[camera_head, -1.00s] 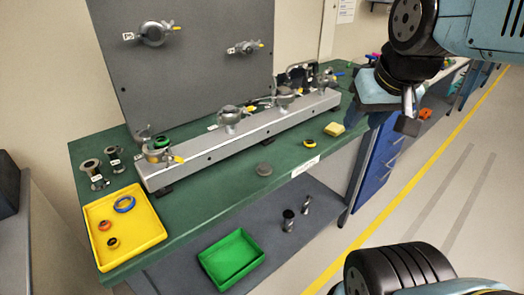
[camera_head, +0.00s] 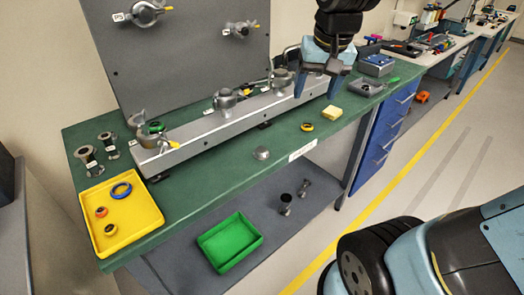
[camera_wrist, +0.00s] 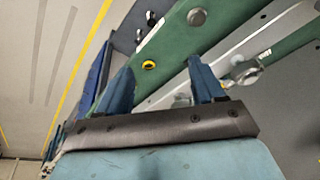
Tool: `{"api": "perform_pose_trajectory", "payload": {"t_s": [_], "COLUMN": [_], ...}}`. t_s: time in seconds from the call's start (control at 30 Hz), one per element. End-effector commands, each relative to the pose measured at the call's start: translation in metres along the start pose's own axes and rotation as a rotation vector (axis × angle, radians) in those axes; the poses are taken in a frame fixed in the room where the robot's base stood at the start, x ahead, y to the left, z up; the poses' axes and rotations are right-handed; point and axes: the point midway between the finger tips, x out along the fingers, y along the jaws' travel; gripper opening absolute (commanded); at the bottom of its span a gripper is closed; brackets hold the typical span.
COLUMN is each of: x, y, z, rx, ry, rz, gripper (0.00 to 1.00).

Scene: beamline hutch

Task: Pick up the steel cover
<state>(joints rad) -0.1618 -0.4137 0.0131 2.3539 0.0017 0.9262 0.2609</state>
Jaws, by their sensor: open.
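A small round grey metal disc, which looks like the steel cover (camera_head: 261,153), lies flat on the green bench top near its front edge. It also shows in the wrist view (camera_wrist: 197,17) at the top, beyond the fingertips. My gripper (camera_head: 316,92) hangs above the right end of the long grey rail, fingers pointing down. It is up and to the right of the disc and well apart from it. In the wrist view my gripper (camera_wrist: 160,72) has its two blue fingers spread with nothing between them.
A yellow tray (camera_head: 139,241) is at left, a green tray (camera_head: 212,252) on the lower shelf. Bench around the disc is clear.

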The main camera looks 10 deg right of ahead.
Motion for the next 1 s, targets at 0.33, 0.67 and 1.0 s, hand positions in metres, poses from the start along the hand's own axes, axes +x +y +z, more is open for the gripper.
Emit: {"api": "perform_pose_trajectory", "payload": {"t_s": [0.33, 0.67, 1.0], "x": [0.065, 0.105, 0.149], "y": [-0.068, -0.106, -0.107], "z": [-0.041, -0.051, -0.039], "rx": [0.062, 0.099, 0.101], "ry": [-0.179, -0.259, -0.268], "rz": [0.038, 0.078, 0.084], "gripper": [0.68, 0.68, 0.68]}}
